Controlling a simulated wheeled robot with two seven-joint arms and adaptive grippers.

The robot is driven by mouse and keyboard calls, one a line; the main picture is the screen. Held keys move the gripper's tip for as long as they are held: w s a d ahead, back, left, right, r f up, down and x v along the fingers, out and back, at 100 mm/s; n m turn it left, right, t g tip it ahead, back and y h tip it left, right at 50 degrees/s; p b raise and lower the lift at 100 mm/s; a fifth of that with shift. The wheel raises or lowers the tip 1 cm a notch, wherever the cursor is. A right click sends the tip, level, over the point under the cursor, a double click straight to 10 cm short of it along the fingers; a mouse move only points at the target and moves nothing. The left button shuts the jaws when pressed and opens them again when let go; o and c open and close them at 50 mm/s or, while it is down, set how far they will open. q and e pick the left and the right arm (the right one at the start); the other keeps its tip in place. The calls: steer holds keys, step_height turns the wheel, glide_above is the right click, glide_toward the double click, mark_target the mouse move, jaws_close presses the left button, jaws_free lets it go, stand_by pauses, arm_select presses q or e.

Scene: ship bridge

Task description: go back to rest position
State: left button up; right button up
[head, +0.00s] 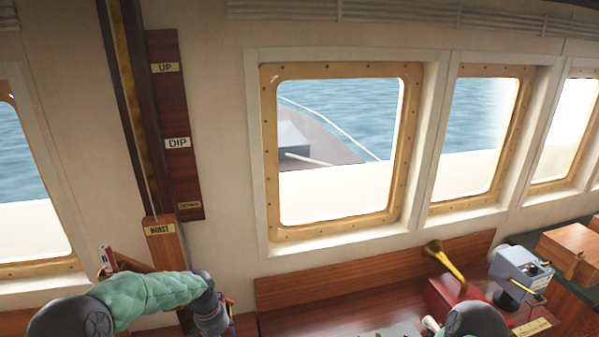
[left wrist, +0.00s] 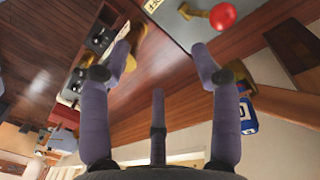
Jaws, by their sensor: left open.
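My left arm comes in from the lower left of the head view, and its gripper (head: 222,322) hangs at the bottom edge below the wooden hoist post (head: 163,243), partly cut off. My right gripper is not visible.
A brass horn (head: 443,268) and a grey device (head: 520,272) stand at the lower right of the head view, near a wooden box (head: 572,246). The left wrist view shows a red ball (left wrist: 222,16) and a blue numbered item (left wrist: 248,116) near the right finger.

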arm_select(q)
steer(key=s+d+f+n+h, duration=0.1)
steer(key=s+d+f, duration=0.35)
steer(key=f, duration=0.25)
steer(key=s+d+f+h, duration=0.1)
steer(key=s+d+f, duration=0.2)
steer(key=s+f, duration=0.3)
steer(key=s+d+f+n, duration=0.1)
steer(key=s+d+f, duration=0.1)
steer(key=s+f, duration=0.35)
steer(key=s+d+f+n, duration=0.1)
steer(key=s+d+f, duration=0.15)
steer(key=s, duration=0.65)
step_height(320, 180, down, 21)
steer(key=b, duration=2.1)
steer(key=shift+s+h, duration=0.3)
steer(key=shift+f, duration=0.1)
